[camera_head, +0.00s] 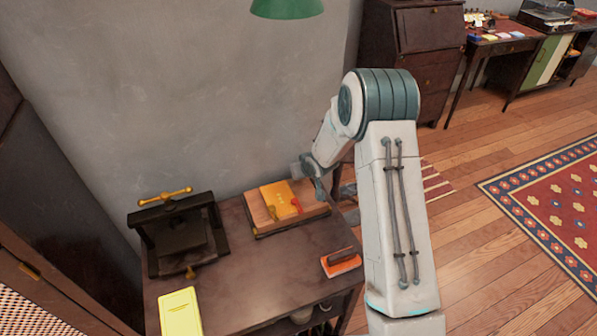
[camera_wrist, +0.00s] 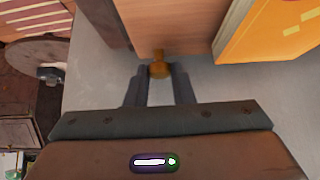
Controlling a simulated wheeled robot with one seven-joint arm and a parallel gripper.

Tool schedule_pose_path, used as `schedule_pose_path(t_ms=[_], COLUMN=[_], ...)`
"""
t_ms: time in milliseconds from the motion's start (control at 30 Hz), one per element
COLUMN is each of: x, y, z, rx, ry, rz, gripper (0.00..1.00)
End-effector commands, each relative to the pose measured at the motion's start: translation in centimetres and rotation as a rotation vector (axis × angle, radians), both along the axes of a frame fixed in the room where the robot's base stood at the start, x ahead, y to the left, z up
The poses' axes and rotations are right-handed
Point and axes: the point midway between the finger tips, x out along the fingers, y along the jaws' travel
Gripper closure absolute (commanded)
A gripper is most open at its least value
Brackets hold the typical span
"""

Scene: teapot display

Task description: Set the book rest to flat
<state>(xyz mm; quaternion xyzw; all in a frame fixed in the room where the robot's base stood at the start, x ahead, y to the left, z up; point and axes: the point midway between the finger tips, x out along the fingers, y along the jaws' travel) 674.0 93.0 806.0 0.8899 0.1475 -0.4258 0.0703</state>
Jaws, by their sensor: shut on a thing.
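The book rest (camera_head: 259,213) is a wooden board on the dark table against the grey wall; I cannot tell its tilt. A yellow-orange book (camera_head: 280,199) lies on it, with a red item at the book's right edge. In the wrist view the rest's wooden side (camera_wrist: 180,22) and the orange book (camera_wrist: 262,35) fill the top. My gripper (camera_wrist: 160,75) is shut on a small brass knob (camera_wrist: 159,69) at the edge of the rest. In the head view my gripper (camera_head: 303,172) is at the rest's right back side, its fingers partly hidden.
A dark press (camera_head: 178,240) with a brass handle stands left on the table (camera_head: 255,275). A yellow book (camera_head: 180,312) lies at the front left, and an orange block with a dark top (camera_head: 341,262) at the front right. A green lamp shade (camera_head: 287,8) hangs above.

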Motion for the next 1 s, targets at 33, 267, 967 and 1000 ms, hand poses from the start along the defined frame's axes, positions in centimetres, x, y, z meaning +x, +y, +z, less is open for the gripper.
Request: schedule_pose_path(t_ms=[33,267,967,1000], x=[0.14,0.26,0.26,0.20], y=[0.15,0.16,-0.14,-0.18], z=[-0.08,-0.15,-0.09,0.00], rx=[0.002,0.004,0.003,0.003], ry=[-0.004,-0.007,-0.007,-0.007], rz=[0.002,0.001,-0.004,-0.004], gripper=[1.00,1.00,0.58,0.58])
